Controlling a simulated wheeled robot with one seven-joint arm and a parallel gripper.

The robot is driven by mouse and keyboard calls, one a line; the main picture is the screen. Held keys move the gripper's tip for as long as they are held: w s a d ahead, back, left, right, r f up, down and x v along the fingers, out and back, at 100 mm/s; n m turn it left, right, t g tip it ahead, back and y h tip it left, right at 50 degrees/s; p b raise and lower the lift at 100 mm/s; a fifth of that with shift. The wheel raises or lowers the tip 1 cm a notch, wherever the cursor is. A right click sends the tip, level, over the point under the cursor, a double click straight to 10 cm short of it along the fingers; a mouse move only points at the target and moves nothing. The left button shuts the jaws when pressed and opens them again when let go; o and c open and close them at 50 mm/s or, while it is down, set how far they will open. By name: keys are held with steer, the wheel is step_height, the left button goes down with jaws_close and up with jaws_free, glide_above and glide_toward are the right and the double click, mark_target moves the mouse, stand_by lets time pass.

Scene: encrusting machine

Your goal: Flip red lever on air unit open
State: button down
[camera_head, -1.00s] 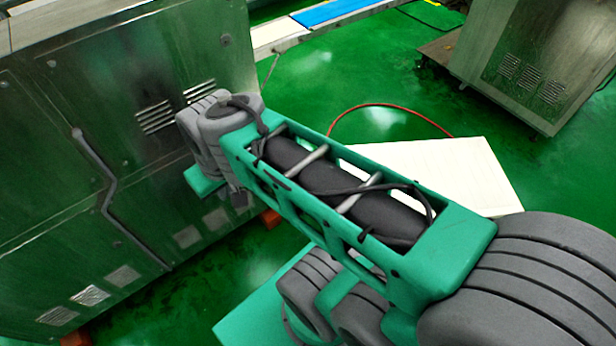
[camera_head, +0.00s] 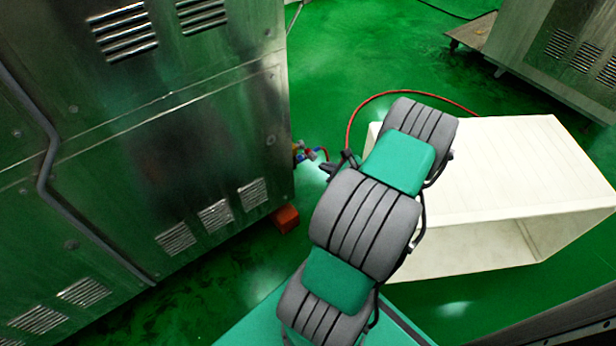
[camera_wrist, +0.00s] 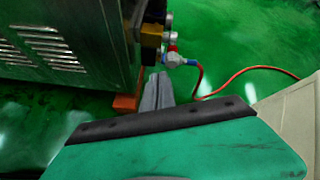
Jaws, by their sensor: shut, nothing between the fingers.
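The air unit shows in the wrist view as a brass-coloured block (camera_wrist: 151,36) with a round gauge, on the right edge of the steel machine. A small red part, likely the red lever (camera_wrist: 173,48), sits beside it above a blue hose fitting (camera_wrist: 175,60). In the head view the air unit (camera_head: 299,152) is small, at the machine's lower right edge, and the lever's position cannot be told. My gripper (camera_wrist: 158,78) is shut and empty. Its grey fingers point toward the air unit, just below it in the wrist picture, with no clear contact.
The steel machine (camera_head: 180,150) fills the left, with an orange foot (camera_head: 286,219) at its corner. A red hose (camera_head: 375,98) curves over the green floor from the air unit. A white open box (camera_head: 500,165) stands close to my arm on the right.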

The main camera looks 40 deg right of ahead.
mark_target(306, 151)
steer(key=w+d+f+m+h+b, duration=0.1)
steer(key=w+d+f+m+b, duration=0.1)
steer(key=w+f, duration=0.5)
steer(key=shift+d+f+m+b, duration=0.3)
steer(key=shift+d+b, duration=0.5)
steer(key=shift+b, duration=0.4)
steer(key=shift+r, duration=0.2)
